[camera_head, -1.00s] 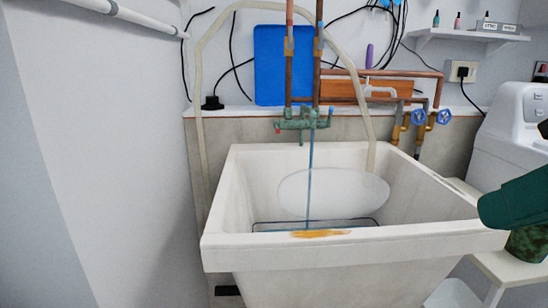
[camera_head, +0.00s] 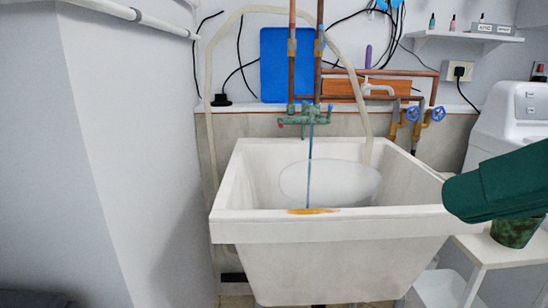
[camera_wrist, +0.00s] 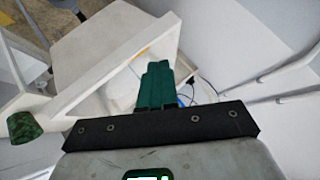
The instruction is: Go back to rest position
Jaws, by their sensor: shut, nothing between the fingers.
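My gripper (camera_wrist: 157,66) shows in the wrist view as dark green fingers pressed together, with nothing between them. It points toward the white sink (camera_wrist: 118,50), and part of the sink is hidden behind it. In the head view a dark green part of my arm (camera_head: 500,185) reaches in from the right edge, in front of the sink's right corner. I cannot make out the fingertips clearly there.
The sink (camera_head: 330,228) stands ahead, with copper pipes and a green tap (camera_head: 305,118) above it. A mottled green pot (camera_head: 515,232) sits on a white stool (camera_head: 495,252) at right. A white machine (camera_head: 510,115) is behind. A wall (camera_head: 150,150) closes the left side.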

